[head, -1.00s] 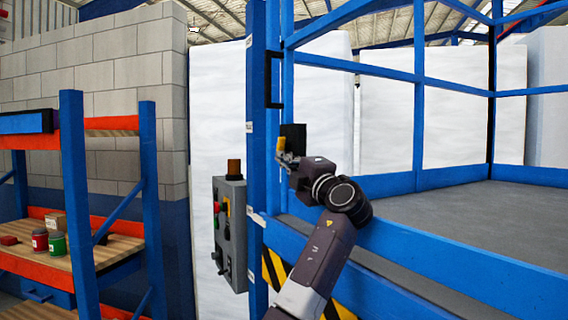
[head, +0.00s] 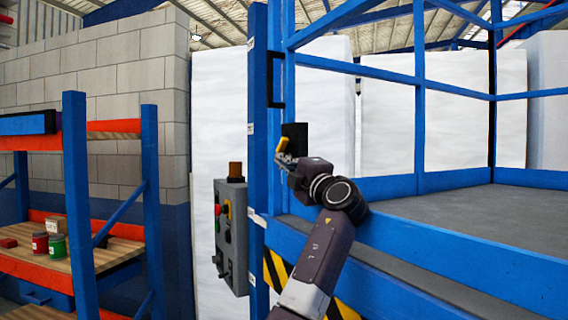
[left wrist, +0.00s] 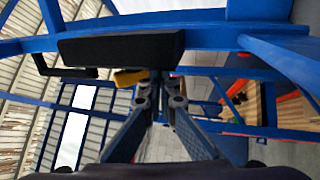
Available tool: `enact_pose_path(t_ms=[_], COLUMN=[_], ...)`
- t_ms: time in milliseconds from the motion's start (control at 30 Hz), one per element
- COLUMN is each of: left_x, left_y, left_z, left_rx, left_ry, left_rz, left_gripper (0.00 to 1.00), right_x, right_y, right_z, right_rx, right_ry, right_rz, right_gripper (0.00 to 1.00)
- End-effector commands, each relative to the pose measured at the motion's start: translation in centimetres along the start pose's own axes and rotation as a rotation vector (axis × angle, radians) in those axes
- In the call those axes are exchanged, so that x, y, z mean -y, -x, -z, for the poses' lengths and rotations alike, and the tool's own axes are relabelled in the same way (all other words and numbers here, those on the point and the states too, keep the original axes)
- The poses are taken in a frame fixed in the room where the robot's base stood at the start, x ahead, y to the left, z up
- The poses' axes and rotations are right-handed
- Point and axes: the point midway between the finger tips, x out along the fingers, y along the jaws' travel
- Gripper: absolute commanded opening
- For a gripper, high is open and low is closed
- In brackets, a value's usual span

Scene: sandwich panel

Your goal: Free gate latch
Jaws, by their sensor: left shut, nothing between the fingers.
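The gate latch is a black block (head: 294,136) on the blue gate frame, with a short yellow lever (head: 282,146) at its lower left side. The lever is tilted in the head view. The black block (left wrist: 120,48) and yellow lever (left wrist: 130,78) also show in the left wrist view, the lever just below the block. My left gripper (head: 283,161) is shut and empty, its fingertips (left wrist: 158,80) close beside the lever. I cannot tell whether they touch it. My right gripper is not in view.
A black handle (head: 274,79) is on the blue post above the latch. A grey control box (head: 232,235) with buttons hangs left of the post. A shelf rack (head: 75,190) with cans stands at the left. Blue rails (head: 460,262) enclose a grey platform.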

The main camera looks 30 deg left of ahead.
Motion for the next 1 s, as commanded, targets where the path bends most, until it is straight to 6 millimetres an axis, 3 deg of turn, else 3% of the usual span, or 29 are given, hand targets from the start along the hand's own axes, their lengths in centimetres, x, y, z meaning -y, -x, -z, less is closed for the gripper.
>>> enact_pose_path(t_ms=[1000], left_x=[0.5], left_y=[-1.08], left_z=[0.07], left_rx=[-0.001], left_ry=[0.0], left_rz=[0.0], left_gripper=[0.0], right_x=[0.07], right_y=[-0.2], right_z=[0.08], right_rx=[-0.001], right_ry=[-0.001], right_rz=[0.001], right_gripper=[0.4])
